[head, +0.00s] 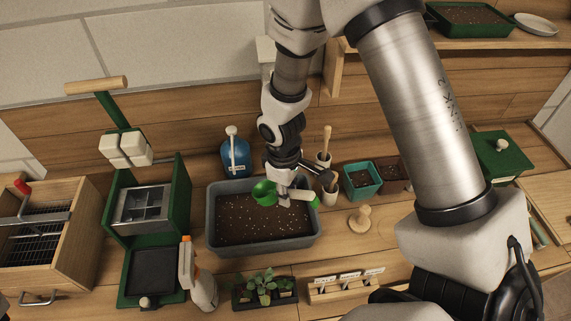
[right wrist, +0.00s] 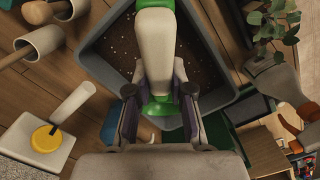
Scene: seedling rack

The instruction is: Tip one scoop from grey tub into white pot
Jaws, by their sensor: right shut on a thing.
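The grey tub (head: 213,222) holds dark soil with pale specks; it also shows in the right wrist view (right wrist: 88,62). My right gripper (head: 284,196) is over the tub, shut on the handle of a green scoop (head: 264,191). The scoop's pale handle (right wrist: 157,50) lies between the fingers in the right wrist view. The bowl is above the soil; whether it holds soil I cannot tell. My left gripper is not in view.
A blue bottle (head: 235,158) stands behind the tub. A teal pot (head: 361,181) and a wooden presser (head: 359,219) are to the right. A spray bottle (head: 202,288), seedling tray (head: 265,292) and label rack (head: 345,285) line the front. A green press (head: 181,200) stands left.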

